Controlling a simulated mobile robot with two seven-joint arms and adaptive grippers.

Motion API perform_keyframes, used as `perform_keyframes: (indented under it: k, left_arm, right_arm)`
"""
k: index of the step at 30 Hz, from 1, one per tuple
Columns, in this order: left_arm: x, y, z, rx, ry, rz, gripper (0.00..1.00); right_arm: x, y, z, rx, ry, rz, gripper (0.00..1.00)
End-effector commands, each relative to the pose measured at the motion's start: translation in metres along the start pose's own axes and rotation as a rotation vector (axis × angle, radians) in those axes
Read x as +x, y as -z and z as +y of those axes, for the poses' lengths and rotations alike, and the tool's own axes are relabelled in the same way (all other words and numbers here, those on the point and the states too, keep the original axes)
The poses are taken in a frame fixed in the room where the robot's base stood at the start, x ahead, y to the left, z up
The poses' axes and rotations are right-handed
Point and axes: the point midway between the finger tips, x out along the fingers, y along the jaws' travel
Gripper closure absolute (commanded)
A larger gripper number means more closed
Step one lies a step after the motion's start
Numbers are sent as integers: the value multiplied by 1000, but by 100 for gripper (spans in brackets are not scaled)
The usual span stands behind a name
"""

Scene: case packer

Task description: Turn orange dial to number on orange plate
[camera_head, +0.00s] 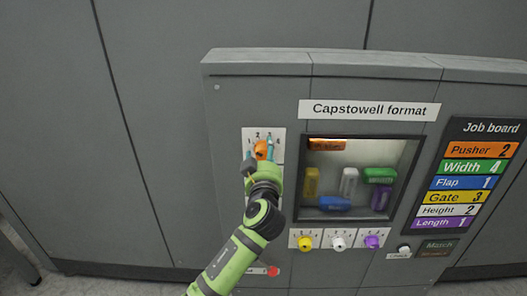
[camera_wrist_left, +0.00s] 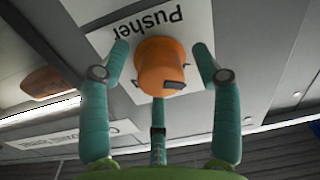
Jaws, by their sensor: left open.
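The orange dial (camera_head: 262,149) sits on a white plate with small numbers at the upper left of the grey panel. The wrist view shows the orange dial (camera_wrist_left: 162,62) close up, beside an upside-down "Pusher" label (camera_wrist_left: 150,22). My left gripper (camera_head: 259,157) is at the dial; in the wrist view the left gripper (camera_wrist_left: 160,56) is open, with teal fingers on either side of the dial. I cannot tell whether they touch it. The dial's setting is unclear. The orange plate (camera_head: 481,149) on the job board reads "Pusher 2". My right gripper is out of view.
A lit window (camera_head: 348,180) with coloured blocks is right of the dial. Below it are yellow (camera_head: 305,242), white (camera_head: 338,243) and purple (camera_head: 371,241) dials. A red button (camera_head: 273,271) is near my left forearm. Left of the panel is plain grey wall.

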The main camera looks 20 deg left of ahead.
Motion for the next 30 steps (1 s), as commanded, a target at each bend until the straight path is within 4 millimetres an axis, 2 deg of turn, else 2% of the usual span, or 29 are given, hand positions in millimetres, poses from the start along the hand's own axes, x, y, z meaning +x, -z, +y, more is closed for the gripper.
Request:
perform_keyframes:
  k: [7, 8, 9, 12, 23, 30]
  left_arm:
    - [1, 0, 0, 0, -1, 0, 36]
    - [1, 0, 0, 0, -1, 0, 40]
    - [1, -1, 0, 0, -1, 0, 56]
    - [1, 0, 0, 1, 0, 0, 91]
    - [2, 0, 0, 17, 0, 2, 92]
    - [2, 0, -1, 123, 1, 6, 92]
  right_arm:
    - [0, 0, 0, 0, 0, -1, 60]
    - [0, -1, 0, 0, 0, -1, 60]
    - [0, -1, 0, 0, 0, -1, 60]
    - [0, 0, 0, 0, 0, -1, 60]
    - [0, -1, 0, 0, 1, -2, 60]
    - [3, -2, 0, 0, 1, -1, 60]
